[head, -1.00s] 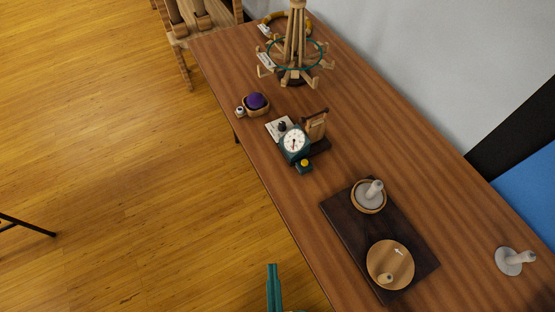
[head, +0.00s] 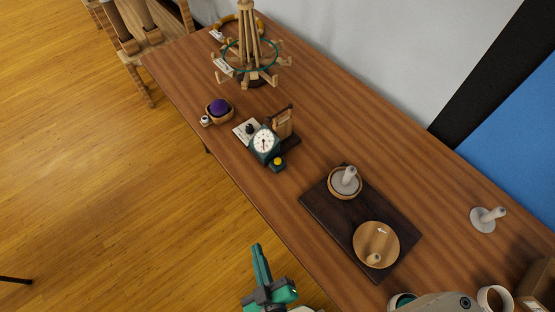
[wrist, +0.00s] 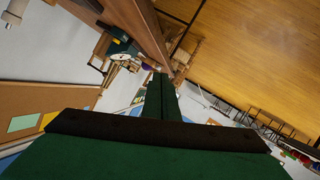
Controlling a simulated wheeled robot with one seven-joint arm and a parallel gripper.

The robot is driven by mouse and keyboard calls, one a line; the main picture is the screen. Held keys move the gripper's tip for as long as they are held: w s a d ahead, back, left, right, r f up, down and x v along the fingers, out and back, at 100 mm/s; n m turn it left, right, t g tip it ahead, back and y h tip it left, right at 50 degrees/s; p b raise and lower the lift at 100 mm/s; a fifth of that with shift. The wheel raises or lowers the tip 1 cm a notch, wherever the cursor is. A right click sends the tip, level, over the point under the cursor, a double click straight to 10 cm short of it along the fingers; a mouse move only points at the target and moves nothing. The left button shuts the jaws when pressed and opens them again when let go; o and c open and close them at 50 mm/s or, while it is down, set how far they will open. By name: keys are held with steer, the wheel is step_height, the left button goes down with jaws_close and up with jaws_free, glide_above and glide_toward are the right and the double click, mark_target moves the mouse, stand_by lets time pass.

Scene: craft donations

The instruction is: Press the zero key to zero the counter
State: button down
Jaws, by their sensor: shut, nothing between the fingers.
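The counter (head: 264,143) is a dark teal device with a round white dial, standing near the table's front edge in the head view. A yellow key (head: 278,161) sits on a small teal block at its foot, on the side toward me. My gripper (head: 257,250) is shut and empty, off the table's front edge, well short of the counter. In the wrist view its two green fingers (wrist: 161,88) lie together, and the counter (wrist: 121,56) shows beyond them at the upper left, tilted. The key cannot be made out there.
A wooden stand (head: 283,123) is right behind the counter. A bowl with a purple ball (head: 219,107) is to its left. A dark board (head: 335,218) with two round wooden pieces lies to its right. A wooden swift (head: 247,50) stands farther back.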

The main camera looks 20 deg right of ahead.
steer(key=w+d+n+g+h, duration=0.1)
steer(key=w+d+n, duration=0.1)
steer(key=w, duration=0.3)
steer(key=w+d+f+n+h, duration=0.1)
steer(key=w+d+n, duration=0.1)
steer(key=w, duration=0.4)
steer(key=w+d+n+g+h, duration=0.1)
steer(key=w+d+n, duration=0.2)
steer(key=w, duration=0.3)
steer(key=shift+d+f+n+g, duration=0.1)
steer(key=shift+f+n+g, duration=0.15)
steer(key=shift+n, duration=0.55)
steer(key=w+d+r+n+g, duration=0.2)
steer(key=w+d+r+n, duration=0.15)
steer(key=w, duration=0.25)
step_height(320, 180, up, 8)
steer(key=f+n+g+h, duration=0.1)
steer(key=n+g+h, duration=0.1)
steer(key=n, duration=0.2)
glide_above(278, 161)
steer(key=shift+s+a+r, duration=0.25)
steer(key=shift+s+a, duration=0.15)
steer(key=shift+f, duration=4.4)
steer(key=shift+f, duration=0.15)
steer(key=shift+f, duration=0.3)
